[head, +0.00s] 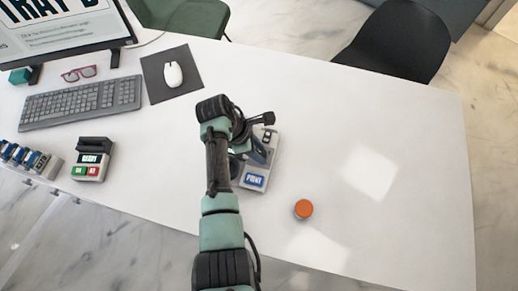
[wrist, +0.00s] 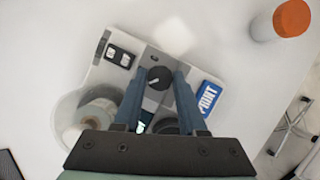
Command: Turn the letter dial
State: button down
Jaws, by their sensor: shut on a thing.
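The letter dial (wrist: 159,78) is a small round black knob with a pale pointer mark, on a light grey label machine (wrist: 103,74). The machine also shows in the head view (head: 252,182), partly behind my arm. My gripper (wrist: 159,76) is shut on the dial, one blue-grey finger on each side. The machine has a blue PRINT button (wrist: 208,98), a dark panel with white markings (wrist: 120,56) and a pale roll under a clear cover (wrist: 97,110). In the head view my arm hides the dial.
An orange-topped round container (head: 303,209) stands right of the machine on the white table (head: 400,150). At left are a small device with red and green buttons (head: 92,160), a keyboard (head: 80,103), a mouse (head: 173,74) and glasses (head: 76,73). The table's right side is clear.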

jog(key=m+g+b, duration=0.2)
jog(key=m, duration=0.3)
jog(key=shift+w, duration=0.15)
jog(key=shift+m+g+y+b, duration=0.25)
jog(key=shift+m+g+b, duration=0.25)
jog(key=shift+m, duration=0.6)
jog(key=shift+m+g+y+b, duration=0.3)
jog(key=shift+m+b, duration=0.25)
jog(key=shift+m, duration=0.55)
jog(key=c, duration=0.8)
grip_release()
jog(key=shift+o, duration=0.2)
jog(key=shift+w, duration=0.1)
jog(key=v, duration=1.3)
jog(key=shift+p, duration=0.3)
